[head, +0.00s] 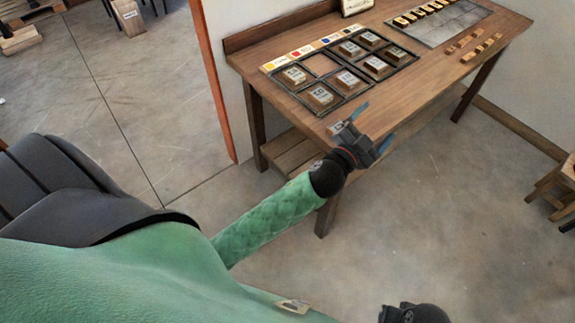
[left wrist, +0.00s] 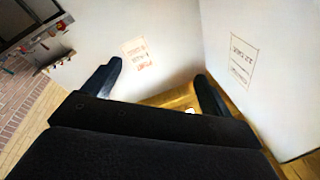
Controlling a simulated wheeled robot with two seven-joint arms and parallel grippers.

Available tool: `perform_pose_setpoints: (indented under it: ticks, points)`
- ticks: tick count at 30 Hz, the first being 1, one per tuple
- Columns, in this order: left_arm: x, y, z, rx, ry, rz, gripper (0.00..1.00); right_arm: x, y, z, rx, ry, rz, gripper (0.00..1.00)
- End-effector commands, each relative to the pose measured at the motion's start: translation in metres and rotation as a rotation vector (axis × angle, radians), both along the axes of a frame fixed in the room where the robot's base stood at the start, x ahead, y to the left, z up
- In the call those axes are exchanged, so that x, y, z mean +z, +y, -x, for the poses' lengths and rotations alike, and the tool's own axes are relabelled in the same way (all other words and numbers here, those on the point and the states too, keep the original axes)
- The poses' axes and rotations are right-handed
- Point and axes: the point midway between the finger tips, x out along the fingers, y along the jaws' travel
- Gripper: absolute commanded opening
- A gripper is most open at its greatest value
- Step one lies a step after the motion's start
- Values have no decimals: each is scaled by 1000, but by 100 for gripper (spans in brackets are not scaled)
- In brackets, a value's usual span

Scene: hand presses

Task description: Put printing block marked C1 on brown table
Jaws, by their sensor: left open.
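The brown table (head: 424,88) stands against the wall in the head view. On it a dark-framed rack holds several wood-and-grey printing blocks (head: 321,97); one slot (head: 320,65) is empty. The marks are too small to read, so I cannot tell which block is C1. My left gripper (head: 373,127) is open at the table's front edge, right of the rack's near corner. In the left wrist view its fingers (left wrist: 158,78) stand apart with no block visible between them.
A coloured label strip (head: 307,52) lies behind the rack. A grey tray (head: 440,22) and small wooden pieces (head: 480,46) lie at the table's right. Bare tabletop lies between. A stool (head: 558,190) stands at far right. An orange post (head: 213,80) rises left of the table.

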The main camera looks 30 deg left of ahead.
Motion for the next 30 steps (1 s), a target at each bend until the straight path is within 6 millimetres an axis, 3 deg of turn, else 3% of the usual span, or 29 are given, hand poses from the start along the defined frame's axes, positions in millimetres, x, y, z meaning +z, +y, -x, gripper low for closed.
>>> perform_pose_setpoints:
  ticks: [1, 5, 8, 12, 15, 18, 22, 25, 30]
  points:
    - [-27, 12, 9, 56, 112, 41, 85, 0, 0, 0, 0, 0, 0, 36]
    - [-96, 41, 41, 187, 407, 122, 85, 0, 0, 0, 1, 0, 1, 36]
    - [-148, 55, 80, 266, 647, 170, 85, 0, 0, 0, 1, 0, 1, 36]
    - [-213, 64, 153, 337, 995, 220, 85, 0, 0, 0, 1, 0, 1, 36]
    - [-246, 64, 210, 359, 1227, 242, 85, 0, 0, 0, 1, 0, 1, 36]
    - [-265, 62, 261, 362, 1417, 254, 85, 0, 0, 0, 1, -1, 1, 36]
    - [-276, 58, 304, 353, 1577, 261, 85, 0, 0, -1, 1, -1, 1, 36]
    - [-278, 57, 318, 346, 1631, 261, 85, 0, 0, -1, 1, -1, 1, 36]
    - [-279, 56, 322, 344, 1645, 261, 85, 0, 0, -1, 0, -2, 1, 36]
